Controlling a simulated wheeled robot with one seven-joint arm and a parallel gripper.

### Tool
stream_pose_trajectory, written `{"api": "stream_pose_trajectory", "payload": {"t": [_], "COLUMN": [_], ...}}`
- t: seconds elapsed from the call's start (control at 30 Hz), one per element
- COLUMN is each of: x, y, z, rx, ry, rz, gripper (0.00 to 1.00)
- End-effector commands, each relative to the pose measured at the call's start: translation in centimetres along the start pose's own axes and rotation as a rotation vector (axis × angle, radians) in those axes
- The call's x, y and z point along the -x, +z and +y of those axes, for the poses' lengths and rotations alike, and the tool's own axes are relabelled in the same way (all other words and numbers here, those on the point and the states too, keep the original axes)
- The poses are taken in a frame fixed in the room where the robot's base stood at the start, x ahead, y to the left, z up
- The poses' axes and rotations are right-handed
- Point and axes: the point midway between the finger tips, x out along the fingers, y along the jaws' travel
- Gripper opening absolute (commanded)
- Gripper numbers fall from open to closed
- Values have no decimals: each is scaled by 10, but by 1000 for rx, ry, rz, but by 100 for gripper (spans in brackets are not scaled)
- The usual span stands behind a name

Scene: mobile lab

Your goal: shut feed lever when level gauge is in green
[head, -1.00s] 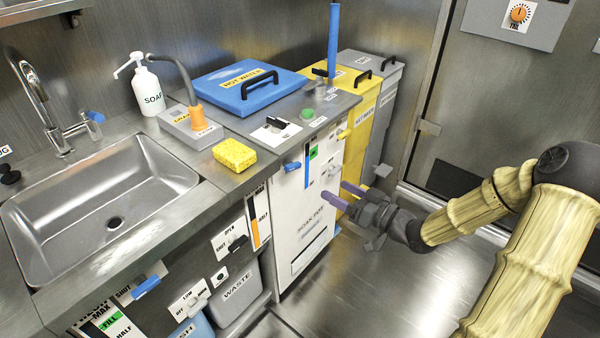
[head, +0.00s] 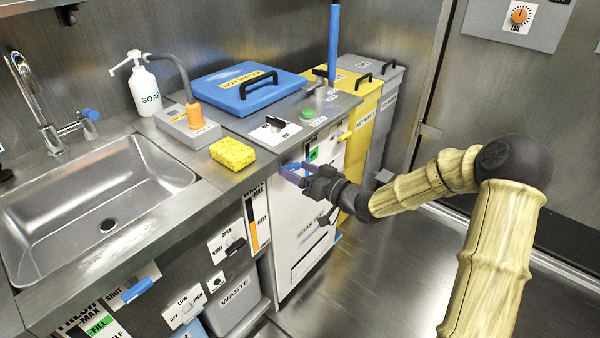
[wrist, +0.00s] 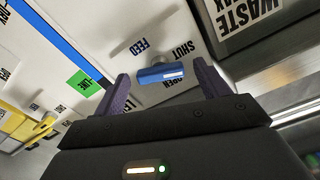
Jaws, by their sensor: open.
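The blue feed lever (wrist: 162,74) lies between my open fingers in the wrist view, beside the printed words SHUT and FEED on the white panel. I cannot tell whether a finger touches it. My gripper (head: 296,170) is at the upper left of the white soak panel in the head view, and its fingers also show in the wrist view (wrist: 162,88). The level gauge shows a blue column (wrist: 62,42) running alongside a green band (wrist: 83,83). The column's end is near the green, partly hidden by the left finger. The green band also shows in the head view (head: 314,155).
A yellow sponge (head: 233,152) lies on the counter above the panel. A switch plate with a dark lever (head: 235,245) and a waste bin (head: 235,300) are at the lower left. The floor at right is clear.

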Motion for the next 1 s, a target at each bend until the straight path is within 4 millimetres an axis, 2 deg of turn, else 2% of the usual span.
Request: {"api": "stream_pose_trajectory", "payload": {"t": [0.1, 0.13, 0.33, 0.37, 0.57, 1.0], "x": [0, 0, 0, 1, 0, 1], "y": [0, 0, 0, 0, 1, 1], "z": [0, 0, 0, 0, 0, 0], "rx": [0, 0, 0, 0, 37, 361], "ry": [0, 0, 0, 0, 0, 0], "rz": [0, 0, 0, 0, -1, -2], "gripper": [75, 71, 31, 30, 30, 30]}}
